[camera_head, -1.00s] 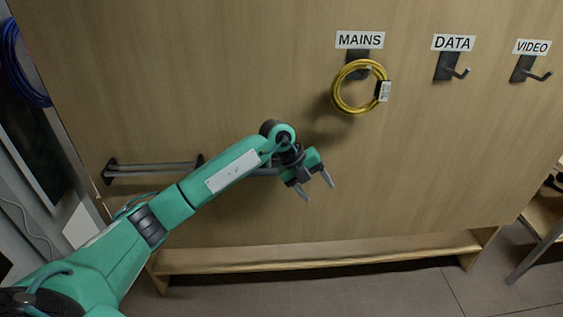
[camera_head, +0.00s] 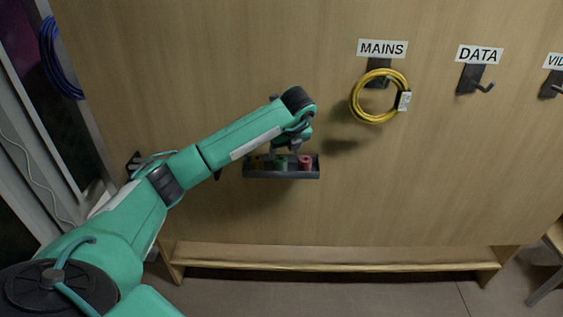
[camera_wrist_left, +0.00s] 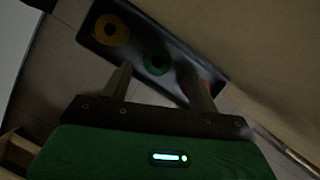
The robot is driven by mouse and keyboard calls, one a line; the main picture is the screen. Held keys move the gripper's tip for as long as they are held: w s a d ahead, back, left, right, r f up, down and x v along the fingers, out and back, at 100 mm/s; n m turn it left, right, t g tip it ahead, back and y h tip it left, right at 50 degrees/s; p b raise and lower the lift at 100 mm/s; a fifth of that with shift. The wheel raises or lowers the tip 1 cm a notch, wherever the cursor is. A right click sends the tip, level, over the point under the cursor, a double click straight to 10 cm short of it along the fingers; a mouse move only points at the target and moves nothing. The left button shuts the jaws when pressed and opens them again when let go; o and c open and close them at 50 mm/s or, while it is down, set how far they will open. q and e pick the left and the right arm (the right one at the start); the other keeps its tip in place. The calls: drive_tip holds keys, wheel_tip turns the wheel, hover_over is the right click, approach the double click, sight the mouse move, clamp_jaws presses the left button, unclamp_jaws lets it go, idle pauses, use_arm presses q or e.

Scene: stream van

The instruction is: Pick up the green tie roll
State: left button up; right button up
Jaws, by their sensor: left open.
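The green tie roll (camera_head: 281,162) stands in the middle of a dark tray (camera_head: 258,175) on the wooden panel, between a yellow roll and a red roll. In the left wrist view the green roll (camera_wrist_left: 156,62) shows as a ring with a dark centre, just ahead of my fingers. My left gripper (camera_wrist_left: 160,82) is open and empty, its two fingers pointing at the tray on either side of the green roll's line. In the head view the left gripper (camera_head: 291,150) is above the tray, partly hidden by its wrist. My right gripper is not in view.
The red roll (camera_head: 305,162) is close to the right finger, which partly hides it in the wrist view. The yellow roll (camera_wrist_left: 110,30) sits at the other end. A yellow cable coil (camera_head: 356,108) hangs on the MAINS hook; the DATA hook (camera_head: 472,80) is empty.

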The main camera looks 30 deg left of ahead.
sight(282, 159)
use_arm(q)
drive_tip(key=shift+a+f, duration=0.15)
drive_tip(key=shift+f, duration=0.35)
drive_tip(key=p+x, duration=0.1)
drive_tip(key=x, duration=0.1)
drive_tip(key=p+x, duration=0.1)
drive_tip(key=x, duration=0.1)
drive_tip(key=shift+s+f+p, duration=0.2)
drive_tip(key=shift+p, duration=0.1)
drive_tip(key=shift+w+a+f, duration=0.1)
drive_tip(key=shift+f, duration=0.2)
drive_tip(key=shift+c, duration=0.9)
drive_tip(key=c, duration=0.9)
drive_tip(key=shift+r, duration=0.1)
